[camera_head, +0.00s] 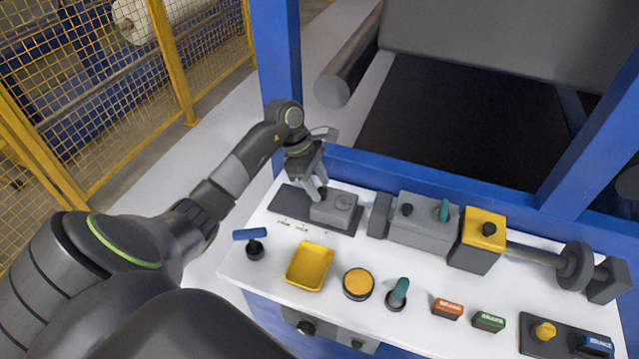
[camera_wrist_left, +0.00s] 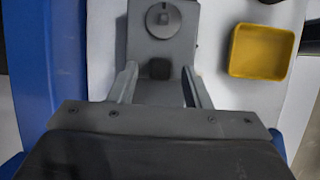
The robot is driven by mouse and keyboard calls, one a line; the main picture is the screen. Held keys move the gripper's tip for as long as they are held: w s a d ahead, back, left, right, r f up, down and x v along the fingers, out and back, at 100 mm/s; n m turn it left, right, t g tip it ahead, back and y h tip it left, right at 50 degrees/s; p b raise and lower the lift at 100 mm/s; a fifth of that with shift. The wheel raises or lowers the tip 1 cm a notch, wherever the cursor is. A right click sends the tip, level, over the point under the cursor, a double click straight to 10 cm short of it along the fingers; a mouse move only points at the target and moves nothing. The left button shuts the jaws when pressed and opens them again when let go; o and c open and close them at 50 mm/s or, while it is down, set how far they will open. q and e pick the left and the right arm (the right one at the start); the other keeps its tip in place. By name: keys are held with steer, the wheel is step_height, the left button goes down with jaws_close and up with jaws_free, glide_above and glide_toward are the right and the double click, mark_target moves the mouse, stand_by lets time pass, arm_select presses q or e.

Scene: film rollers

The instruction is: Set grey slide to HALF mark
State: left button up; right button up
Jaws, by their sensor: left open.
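The grey slide (camera_head: 335,211) is a block on a dark grey base plate (camera_head: 287,203) at the back left of the white panel. It sits toward the right part of the plate and has a round dial on top. Small printed marks (camera_head: 301,228) lie along the plate's front edge; I cannot read them. My left gripper (camera_head: 317,192) points down at the slide. In the left wrist view the open fingers (camera_wrist_left: 161,88) stand on either side of the slide's dark square knob (camera_wrist_left: 159,69), with gaps visible. The dial (camera_wrist_left: 163,19) shows beyond it. My right gripper is not in view.
A blue-handled lever (camera_head: 250,236) and a yellow tray (camera_head: 310,266) stand in front of the slide. A grey box with knobs (camera_head: 422,230) stands to its right. A blue frame beam (camera_head: 390,172) runs behind. Buttons and switches fill the panel's front.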

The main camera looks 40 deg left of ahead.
arm_select(q)
steer(key=shift+d+f, duration=0.25)
steer(key=shift+f, duration=0.4)
jaws_close()
